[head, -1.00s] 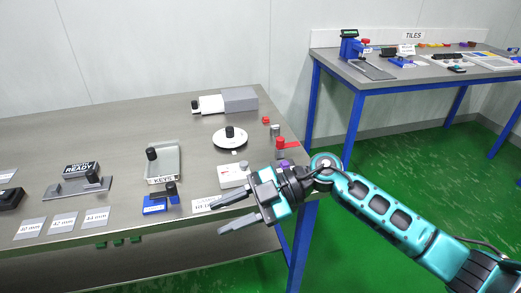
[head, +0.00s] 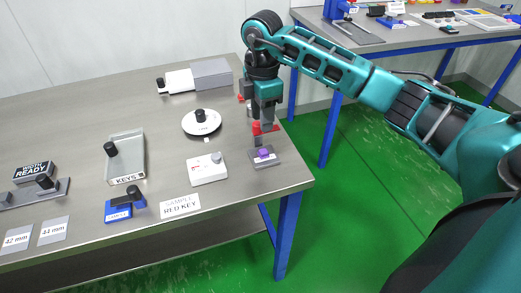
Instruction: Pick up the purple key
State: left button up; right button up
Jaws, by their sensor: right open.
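The purple key (head: 264,153) is a small purple piece on a dark grey plate (head: 257,164) near the table's right edge. My right gripper (head: 261,133) points down just above and behind the purple key, in front of red pieces. It is open, with its fingers apart from the key. My left gripper is out of view.
Nearby are a white disc (head: 201,123) with a black knob, a "SAMPLE RED KEY" card (head: 180,206), a blue block (head: 118,213) and a KEYS tray (head: 127,160). Red pieces stand close behind the gripper.

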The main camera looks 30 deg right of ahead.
aim_at(264, 151)
jog(key=f, duration=1)
jog(key=shift+s+d, duration=0.15)
jog(key=shift+s, duration=0.05)
grip_shut()
jog(key=shift+r, duration=0.1)
